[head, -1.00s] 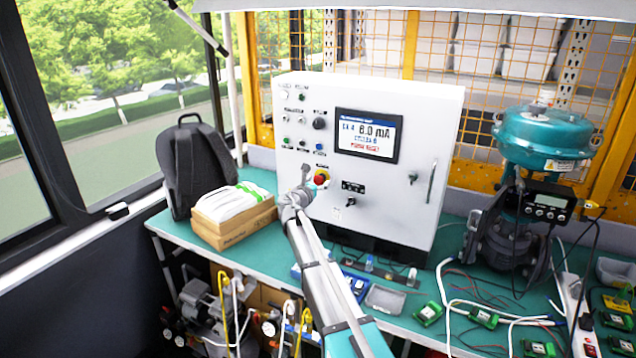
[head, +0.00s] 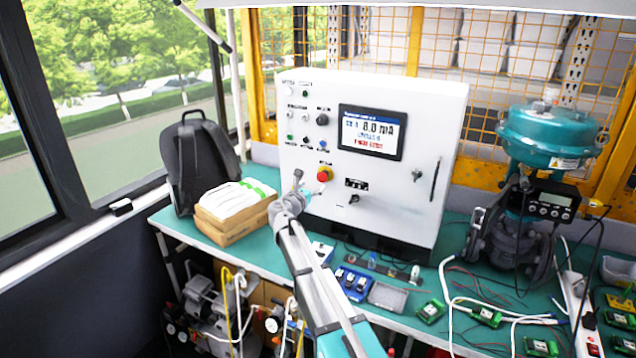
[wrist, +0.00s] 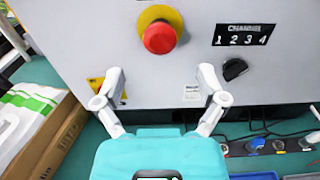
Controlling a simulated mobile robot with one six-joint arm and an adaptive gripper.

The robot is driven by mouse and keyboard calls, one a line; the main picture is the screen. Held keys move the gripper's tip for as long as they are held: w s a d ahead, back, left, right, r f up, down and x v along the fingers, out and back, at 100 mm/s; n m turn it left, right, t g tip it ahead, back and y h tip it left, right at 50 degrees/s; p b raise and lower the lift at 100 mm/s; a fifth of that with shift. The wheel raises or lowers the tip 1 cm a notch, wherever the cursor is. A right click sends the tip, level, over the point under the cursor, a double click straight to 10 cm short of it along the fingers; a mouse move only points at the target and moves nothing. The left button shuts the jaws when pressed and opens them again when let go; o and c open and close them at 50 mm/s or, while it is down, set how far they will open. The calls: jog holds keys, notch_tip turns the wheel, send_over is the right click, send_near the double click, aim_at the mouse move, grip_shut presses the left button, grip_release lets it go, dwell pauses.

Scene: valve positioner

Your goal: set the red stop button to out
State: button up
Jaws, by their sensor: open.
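The red stop button (head: 324,174) sits on a yellow ring low on the left of the white control cabinet's front (head: 410,196). In the wrist view the red button (wrist: 160,38) is at the top middle, beyond the fingertips and touched by neither. My gripper (wrist: 160,82) is open and empty, its two fingers spread wide, pointing at the cabinet face below the button. In the head view my gripper (head: 303,186) is just left of and slightly below the button. Whether the button is pressed in or out I cannot tell for sure.
A black selector knob (wrist: 235,69) under the channel label is right of the button. A display (head: 370,132) is above right. A teal valve actuator (head: 545,133) stands right.

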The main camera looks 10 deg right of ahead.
jog(key=v, duration=0.5)
jog(key=shift+s+a, duration=0.2)
jog(key=shift+s, duration=0.1)
jog(key=s+d+f+m+g+y, duration=0.1)
jog(key=s+d+f+m+g, duration=0.45)
jog(key=s+m, duration=0.25)
jog(key=s+d+f+m+g+y, duration=0.1)
jog(key=s+d+f+m+g, duration=0.3)
jog(key=s+d+f+m, duration=0.3)
jog(key=s+a+f+m+g+y, duration=0.2)
jog(key=s+m+y, duration=0.2)
jog(key=s+m, duration=0.3)
jog(key=s+a+f+m+g+y+p, duration=0.1)
jog(key=s+m, duration=0.5)
jog(key=s, duration=0.7)
jog(key=a+f+g+y, duration=0.1)
jog(key=g+y, duration=0.1)
jog(key=y, duration=0.1)
jog(key=shift+a+f+m+y+p, duration=0.25)
jog(key=shift+a+m+y+p, duration=0.05)
jog(key=shift+a+m, duration=0.1)
dwell(1.8)
